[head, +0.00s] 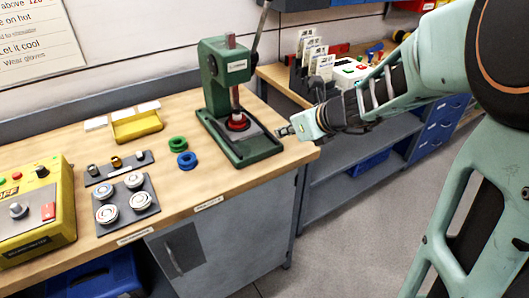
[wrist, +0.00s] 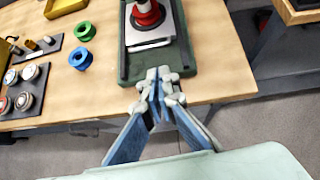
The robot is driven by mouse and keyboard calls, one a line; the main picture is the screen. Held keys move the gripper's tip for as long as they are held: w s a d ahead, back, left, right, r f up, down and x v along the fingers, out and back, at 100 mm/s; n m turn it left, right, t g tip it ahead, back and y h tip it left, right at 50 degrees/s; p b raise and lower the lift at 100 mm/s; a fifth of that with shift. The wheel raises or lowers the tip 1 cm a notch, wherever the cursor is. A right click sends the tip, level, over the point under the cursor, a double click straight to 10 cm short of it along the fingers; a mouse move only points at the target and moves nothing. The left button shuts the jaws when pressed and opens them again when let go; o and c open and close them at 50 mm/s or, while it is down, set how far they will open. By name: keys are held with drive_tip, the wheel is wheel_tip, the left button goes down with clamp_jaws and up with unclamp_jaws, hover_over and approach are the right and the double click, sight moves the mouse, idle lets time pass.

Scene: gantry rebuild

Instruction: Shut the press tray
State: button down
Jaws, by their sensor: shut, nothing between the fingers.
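The green press (head: 222,75) stands on the wooden bench near its right end. Its grey tray plate (head: 257,143) lies on the green base under the ram, with a red round piece (head: 237,121) on it. In the wrist view, the tray (wrist: 168,34) shows a pale front edge, with bare green base in front of it. My gripper (head: 288,131) is shut and empty beside the front of the press base. In the wrist view, its fingertips (wrist: 158,74) are together over the front end of the base; contact cannot be told.
Green (head: 177,144) and blue (head: 187,160) rings lie left of the press. A plate with several round pieces (head: 152,203), a yellow tray (head: 137,127) and a yellow control box (head: 32,210) are further left. A second bench with card racks (head: 312,62) stands behind. Floor (head: 350,245) is clear in front.

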drive_tip(key=shift+m, duration=0.4)
drive_tip(key=w+a+f+b, duration=0.1)
drive_tip(key=f, duration=0.1)
drive_tip(key=w+a+f+b, duration=0.1)
drive_tip(key=f+b, duration=0.1)
drive_tip(key=f, duration=0.1)
drive_tip(key=w+a+f+b, duration=0.1)
drive_tip(key=f+b, duration=0.1)
drive_tip(key=f, duration=0.1)
drive_tip(key=shift+w+a+r+p, duration=0.25)
drive_tip(key=shift+w+a, duration=0.1)
drive_tip(key=shift+w, duration=0.2)
drive_tip(key=shift+w+a+r+p, duration=0.25)
drive_tip(key=shift+w+a, duration=0.1)
drive_tip(key=shift+w, duration=0.15)
drive_tip(key=shift+w+a, duration=0.45)
drive_tip(key=shift+w, duration=0.2)
drive_tip(key=shift+w+a+r+t+p, duration=0.15)
drive_tip(key=shift+w+a+p, duration=0.2)
drive_tip(key=shift+w, duration=0.1)
drive_tip(key=shift+w+a+r+t+p, duration=0.15)
drive_tip(key=shift+w+a+p, duration=0.2)
drive_tip(key=shift+w, duration=0.1)
